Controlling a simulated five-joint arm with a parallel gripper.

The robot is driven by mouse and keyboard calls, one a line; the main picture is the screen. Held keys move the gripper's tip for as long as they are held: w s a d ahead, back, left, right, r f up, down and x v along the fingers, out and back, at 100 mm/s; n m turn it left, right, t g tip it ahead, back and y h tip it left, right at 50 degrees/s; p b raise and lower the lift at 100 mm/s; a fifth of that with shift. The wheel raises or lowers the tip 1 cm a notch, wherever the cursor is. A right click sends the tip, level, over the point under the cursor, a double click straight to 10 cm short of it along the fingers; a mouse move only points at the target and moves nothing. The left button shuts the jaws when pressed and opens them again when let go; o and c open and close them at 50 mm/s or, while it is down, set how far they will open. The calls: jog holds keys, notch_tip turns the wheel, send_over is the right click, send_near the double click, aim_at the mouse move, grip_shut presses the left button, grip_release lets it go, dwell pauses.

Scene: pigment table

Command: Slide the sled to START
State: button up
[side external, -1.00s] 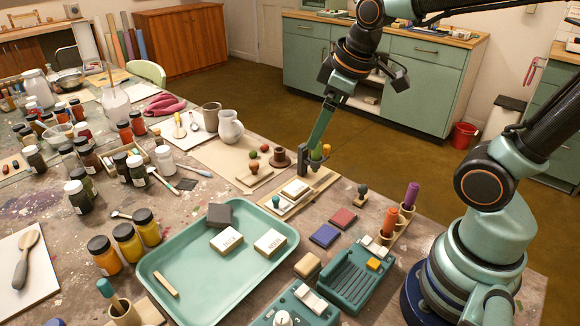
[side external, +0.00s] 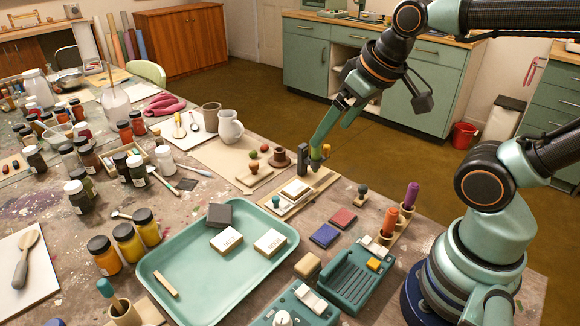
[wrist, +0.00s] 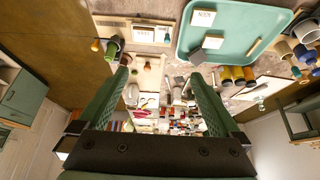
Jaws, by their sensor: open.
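A pale wooden track (side external: 323,183) lies near the table's far right edge, with a white-topped block (side external: 296,188), likely the sled, on it. In the wrist view a white block (wrist: 152,34) sits in a wooden frame near the top. START cannot be read on the track. My gripper (side external: 318,141) is open and slants down toward the track's far end, beyond the block. It is beside or above a dark upright piece (side external: 303,160); contact cannot be told. In the wrist view its fingers are wide apart, with nothing visibly held.
A teal tray (side external: 190,285) with labelled blocks stands at the front. Blue (side external: 325,235) and red (side external: 343,218) pads and a stamp (side external: 362,194) lie right of the track. A brown spool (side external: 281,157) and a white jug (side external: 230,126) stand behind it.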

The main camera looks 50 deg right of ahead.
jog(key=shift+c, duration=0.3)
jog(key=c, duration=0.5)
jog(key=shift+w, duration=0.25)
jog(key=shift+c, duration=0.9)
jog(key=n+g, duration=0.6)
jog(key=n, duration=0.3)
send_over(276, 197)
notch_tip(276, 197, down, 10)
notch_tip(276, 197, down, 12)
jog(key=shift+a+r, duration=0.1)
jog(key=shift+r, duration=0.05)
jog(key=shift+c, duration=0.3)
grip_shut()
